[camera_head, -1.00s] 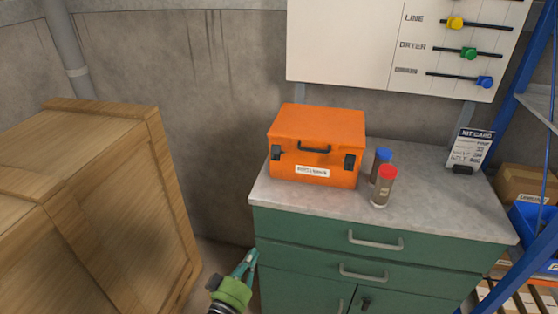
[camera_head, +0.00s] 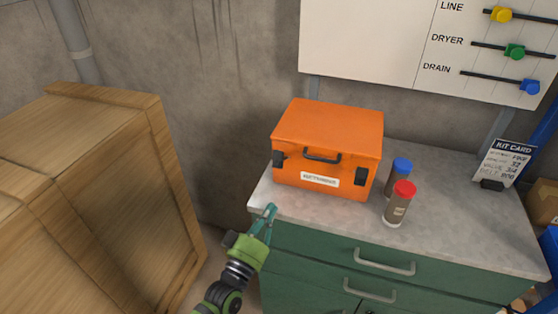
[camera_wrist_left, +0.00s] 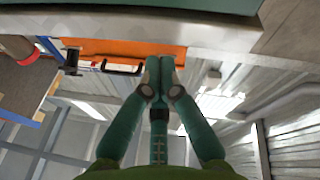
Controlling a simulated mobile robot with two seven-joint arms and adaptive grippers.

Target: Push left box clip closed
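The orange box (camera_head: 325,145) stands on the counter with its lid down. Its dark left clip (camera_head: 278,159) is at the left end of the front face. I cannot tell how far the clip is swung out. My left gripper (camera_head: 271,210) is below and in front of the left clip, near the counter's front left corner, apart from the box. Its fingers are together and empty. The left wrist view is upside down and shows the box (camera_wrist_left: 120,48) beyond the fingertips (camera_wrist_left: 160,62). The left clip is not visible there. My right gripper is not in view.
A dark right clip (camera_head: 361,176) and a handle (camera_head: 322,156) are on the box front. Blue-capped (camera_head: 398,178) and red-capped (camera_head: 399,205) bottles stand right of it on the grey counter (camera_head: 450,225). A wooden crate (camera_head: 160,190) is at left.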

